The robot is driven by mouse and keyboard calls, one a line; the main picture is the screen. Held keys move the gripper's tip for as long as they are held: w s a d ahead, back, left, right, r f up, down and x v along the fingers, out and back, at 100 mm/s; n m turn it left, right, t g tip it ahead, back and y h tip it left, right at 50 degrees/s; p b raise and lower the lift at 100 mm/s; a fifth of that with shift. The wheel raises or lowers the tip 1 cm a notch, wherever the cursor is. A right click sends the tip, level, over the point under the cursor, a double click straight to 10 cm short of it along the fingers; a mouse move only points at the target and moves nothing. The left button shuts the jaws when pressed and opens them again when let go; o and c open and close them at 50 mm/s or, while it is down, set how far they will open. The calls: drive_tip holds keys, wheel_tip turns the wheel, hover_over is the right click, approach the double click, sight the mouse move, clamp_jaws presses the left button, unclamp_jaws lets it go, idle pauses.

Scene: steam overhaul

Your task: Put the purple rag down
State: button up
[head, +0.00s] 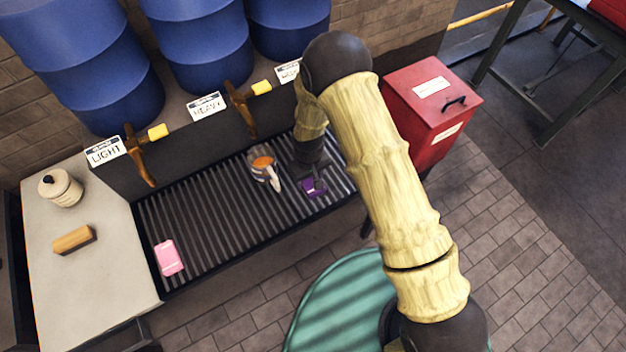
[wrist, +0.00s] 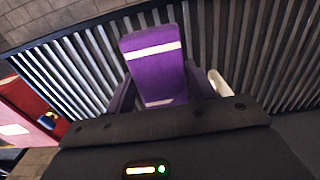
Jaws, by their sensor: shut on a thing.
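The purple rag (wrist: 153,62) is a purple block-like bundle with a white band, between the dark fingers of my gripper (wrist: 155,95) in the wrist view. My gripper is shut on it. In the head view the purple rag (head: 312,188) shows just below my gripper (head: 309,180), over the right part of the slatted grate (head: 205,225). I cannot tell whether the rag touches the slats.
A pink block (head: 168,258) lies at the grate's left end. Brass taps (head: 138,158) overhang the back edge. A red bin (head: 425,110) stands to the right.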

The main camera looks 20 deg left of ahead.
drive_tip(key=w+d+r+m, duration=0.1)
drive_tip(key=w+d+m, duration=0.1)
drive_tip(key=d, duration=0.7)
drive_tip(key=w+d+r+m, duration=0.1)
drive_tip(key=d+m, duration=0.3)
drive_tip(key=d, duration=0.6)
drive_tip(key=w+d+r+m, duration=0.1)
drive_tip(key=w+d+m, duration=0.2)
drive_tip(key=d, duration=0.7)
drive_tip(key=shift+w+d+r, duration=0.15)
drive_tip(key=shift+w+r, duration=0.05)
drive_tip(key=shift+w, duration=0.4)
